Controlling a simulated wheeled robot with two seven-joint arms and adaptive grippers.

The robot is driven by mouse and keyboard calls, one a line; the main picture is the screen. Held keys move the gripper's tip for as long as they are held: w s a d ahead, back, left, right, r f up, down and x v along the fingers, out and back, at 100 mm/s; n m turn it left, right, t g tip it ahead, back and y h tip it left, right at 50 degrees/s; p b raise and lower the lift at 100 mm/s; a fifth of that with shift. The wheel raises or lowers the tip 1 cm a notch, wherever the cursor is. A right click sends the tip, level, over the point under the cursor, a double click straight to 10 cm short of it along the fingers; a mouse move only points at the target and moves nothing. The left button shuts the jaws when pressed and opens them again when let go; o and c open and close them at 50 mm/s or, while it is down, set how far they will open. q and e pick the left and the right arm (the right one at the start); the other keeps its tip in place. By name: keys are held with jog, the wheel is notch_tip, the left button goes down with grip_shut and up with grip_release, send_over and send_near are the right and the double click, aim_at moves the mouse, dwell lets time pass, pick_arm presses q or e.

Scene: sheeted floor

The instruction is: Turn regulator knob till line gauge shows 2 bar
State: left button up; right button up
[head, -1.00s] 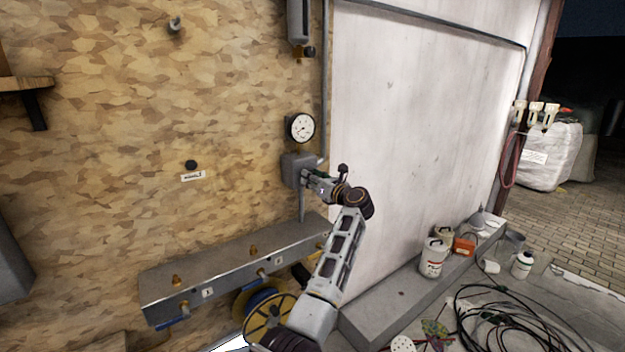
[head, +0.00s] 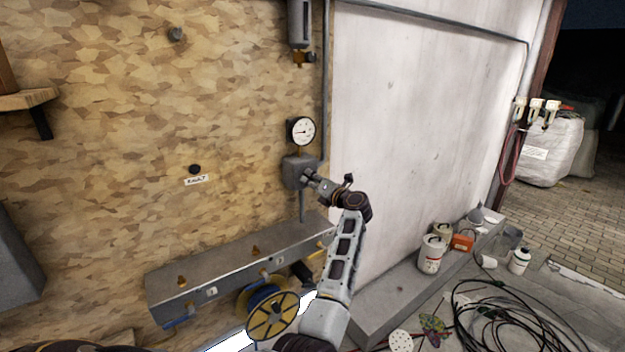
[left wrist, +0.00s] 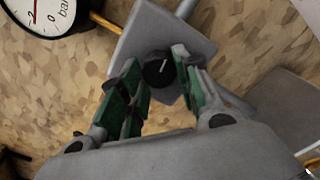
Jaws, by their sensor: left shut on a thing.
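The line gauge (head: 303,130) is a round white dial on the wall above a grey regulator box (head: 291,174). In the left wrist view the gauge (left wrist: 48,14) is cut off at the top left; 2, 0 and "bar" show, but I cannot read its needle surely. The regulator knob (left wrist: 158,69) is black with a white mark, on the front of the box. My left gripper (left wrist: 160,64) is shut on the knob, its green-padded fingers on either side. In the head view my left gripper (head: 310,178) reaches the box from the right. My right gripper is not in view.
A grey metal manifold (head: 240,265) with brass fittings runs below the regulator. A yellow-and-blue reel (head: 272,316) sits under it. The white panel right of the gauge is bare.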

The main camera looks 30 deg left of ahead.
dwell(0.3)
pick_arm(q)
jog(key=o, duration=1)
jog(key=shift+r, duration=0.1)
notch_tip(320, 180, up, 10)
dwell(0.3)
